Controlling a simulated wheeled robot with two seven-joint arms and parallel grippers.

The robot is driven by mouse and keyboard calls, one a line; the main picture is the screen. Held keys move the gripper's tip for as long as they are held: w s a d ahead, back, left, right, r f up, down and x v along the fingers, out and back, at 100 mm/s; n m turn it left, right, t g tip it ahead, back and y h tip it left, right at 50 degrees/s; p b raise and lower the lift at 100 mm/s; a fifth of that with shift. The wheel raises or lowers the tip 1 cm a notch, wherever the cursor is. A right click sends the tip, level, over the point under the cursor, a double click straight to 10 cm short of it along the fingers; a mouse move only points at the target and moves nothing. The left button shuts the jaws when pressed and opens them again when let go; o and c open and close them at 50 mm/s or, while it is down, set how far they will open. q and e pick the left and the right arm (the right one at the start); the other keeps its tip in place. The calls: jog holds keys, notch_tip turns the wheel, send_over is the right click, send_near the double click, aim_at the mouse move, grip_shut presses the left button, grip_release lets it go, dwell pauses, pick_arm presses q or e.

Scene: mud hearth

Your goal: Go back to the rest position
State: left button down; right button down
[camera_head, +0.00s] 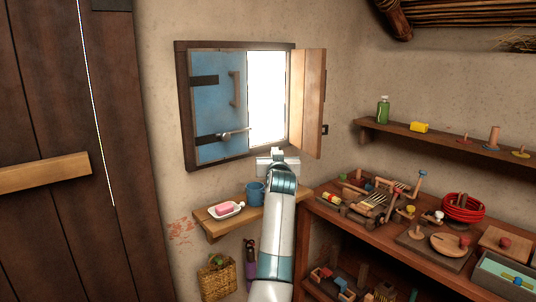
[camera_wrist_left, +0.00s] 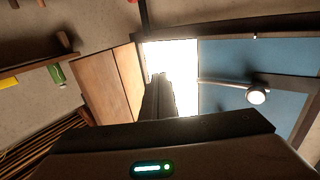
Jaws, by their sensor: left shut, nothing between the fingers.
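My left arm reaches up from the bottom of the head view, and its gripper (camera_head: 277,157) is in front of the lower part of the window, seen from behind. In the left wrist view the fingers (camera_wrist_left: 158,80) are together, empty, against the bright opening. The window has a blue shutter (camera_head: 210,105) covering its left part, with a wooden handle and a metal latch (camera_head: 235,133). A plain wooden shutter (camera_head: 308,100) stands swung open at the right. My right gripper is not in view.
Below the window a small shelf (camera_head: 213,228) holds a pink soap on a white dish (camera_head: 226,210) and a blue mug (camera_head: 254,194). A cluttered workbench (camera_head: 340,213) and a wall shelf (camera_head: 440,141) are at right. A dark door (camera_head: 60,110) is at left.

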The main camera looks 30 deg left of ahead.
pick_arm(q)
jog(key=shift+s+d, duration=0.2)
jog(key=shift+d, duration=0.3)
jog(key=shift+f, duration=0.15)
